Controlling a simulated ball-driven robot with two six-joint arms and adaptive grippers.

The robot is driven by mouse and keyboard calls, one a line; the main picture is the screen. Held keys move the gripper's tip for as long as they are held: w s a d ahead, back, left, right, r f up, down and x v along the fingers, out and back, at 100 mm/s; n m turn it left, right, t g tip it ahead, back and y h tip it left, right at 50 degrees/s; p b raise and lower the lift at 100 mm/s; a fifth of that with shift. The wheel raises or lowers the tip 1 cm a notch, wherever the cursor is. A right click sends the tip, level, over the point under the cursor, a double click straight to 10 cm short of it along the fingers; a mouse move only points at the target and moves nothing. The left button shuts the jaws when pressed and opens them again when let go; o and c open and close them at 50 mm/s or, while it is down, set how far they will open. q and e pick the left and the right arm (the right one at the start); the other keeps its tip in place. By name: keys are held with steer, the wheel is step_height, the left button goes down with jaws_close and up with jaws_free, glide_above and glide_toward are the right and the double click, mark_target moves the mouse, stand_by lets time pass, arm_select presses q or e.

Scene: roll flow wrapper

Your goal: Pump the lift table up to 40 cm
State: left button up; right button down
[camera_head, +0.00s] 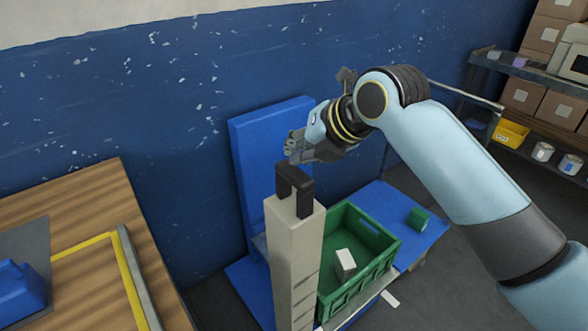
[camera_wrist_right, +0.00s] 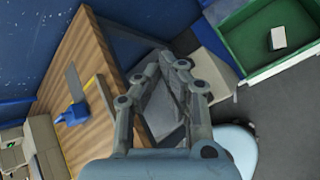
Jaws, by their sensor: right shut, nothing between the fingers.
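The lift table shows in the head view as a blue platform (camera_head: 425,232) with a blue upright panel (camera_head: 270,140) at its left end. A green crate (camera_head: 385,262) sits on it. A pale post (camera_head: 290,250) with a black handle (camera_head: 296,186) on top stands in front of the crate and hides part of the table. My right gripper (camera_head: 293,149) is shut and empty, just above and behind the handle in the picture, apart from it as far as I can tell. In the right wrist view its fingers (camera_wrist_right: 172,62) point away from the camera. My left gripper is not in view.
A wooden table (camera_head: 95,220) with a blue object (camera_head: 20,290) stands at left. Shelves with boxes (camera_head: 520,95) are at right. A blue wall closes the back.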

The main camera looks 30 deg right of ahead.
mark_target(301, 171)
steer(key=shift+f, duration=0.15)
steer(key=shift+f, duration=0.3)
steer(key=shift+f+b, duration=1.65)
steer(key=shift+f, duration=0.75)
stand_by(2.1)
steer(key=shift+r, duration=0.15)
steer(key=shift+r+p, duration=2.7)
steer(key=shift+r, duration=0.1)
step_height(301, 171, up, 5)
steer(key=p, duration=0.5)
